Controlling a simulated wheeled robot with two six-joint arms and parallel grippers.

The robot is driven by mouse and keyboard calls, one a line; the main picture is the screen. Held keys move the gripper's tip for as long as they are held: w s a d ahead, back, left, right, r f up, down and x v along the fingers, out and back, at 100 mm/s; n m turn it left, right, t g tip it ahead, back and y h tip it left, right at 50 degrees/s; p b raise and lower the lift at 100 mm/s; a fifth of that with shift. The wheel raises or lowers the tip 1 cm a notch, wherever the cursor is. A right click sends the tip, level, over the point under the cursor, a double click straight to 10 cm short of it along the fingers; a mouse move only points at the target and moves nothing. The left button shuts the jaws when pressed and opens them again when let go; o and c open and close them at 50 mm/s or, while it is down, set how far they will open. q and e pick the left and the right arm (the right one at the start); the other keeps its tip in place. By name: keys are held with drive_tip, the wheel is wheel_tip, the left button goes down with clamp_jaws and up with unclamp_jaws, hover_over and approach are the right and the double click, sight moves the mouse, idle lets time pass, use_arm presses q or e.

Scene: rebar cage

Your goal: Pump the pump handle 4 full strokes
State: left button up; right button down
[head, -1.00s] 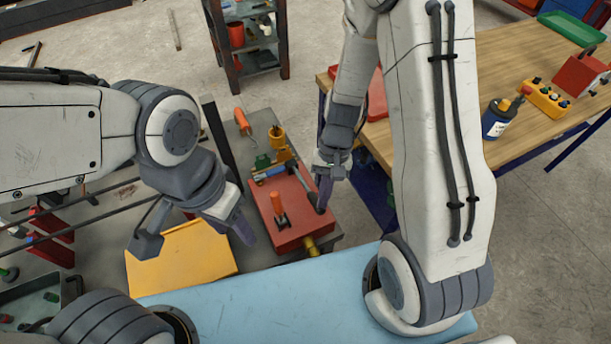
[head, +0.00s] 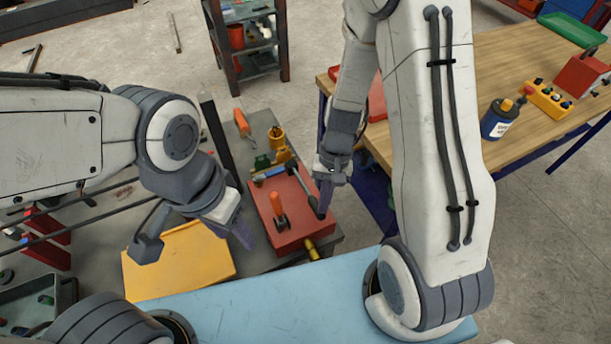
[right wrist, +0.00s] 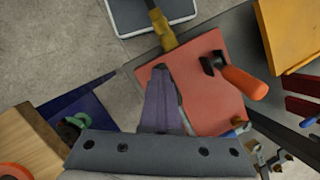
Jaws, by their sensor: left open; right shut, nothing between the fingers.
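The red pump block (head: 292,236) lies on the grey bench. A dark lever, which looks like the pump handle (head: 304,186), runs along its right side to a black end. My right gripper (head: 325,203) is shut and empty, its fingertips right beside that end; I cannot tell whether they touch. In the right wrist view the shut fingers (right wrist: 164,98) stand over the red block (right wrist: 205,108) and hide most of the lever. An orange-handled lever (head: 275,202) stands upright on the block. My left gripper (head: 238,222) is open and empty, left of the block.
A yellow panel (head: 180,268) lies on the bench at the left. A brass fitting (head: 311,250) sticks out of the block's front. A blue surface (head: 260,310) lies nearest me. A wooden workbench (head: 440,110) stands right, with a blue bottle (head: 497,122).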

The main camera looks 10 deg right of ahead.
drive_tip(key=a+p+v, duration=0.1)
drive_tip(key=p+v, duration=0.7)
drive_tip(key=shift+w+a+r, duration=0.35)
drive_tip(key=shift+w+a, duration=0.05)
drive_tip(key=shift+a, duration=0.1)
drive_tip(key=shift+f, duration=0.1)
drive_tip(key=shift+s+f+b, duration=0.3)
drive_tip(key=shift+f+b, duration=0.15)
drive_tip(key=shift+f, duration=0.1)
drive_tip(key=shift+f, duration=0.1)
drive_tip(key=shift+s+d+f+b, duration=0.1)
drive_tip(key=shift+s+f+b, duration=0.2)
drive_tip(key=shift+f+b, duration=0.25)
drive_tip(key=shift+s+f+b, duration=0.3)
drive_tip(key=shift+f+b, duration=0.25)
drive_tip(key=shift+f, duration=0.05)
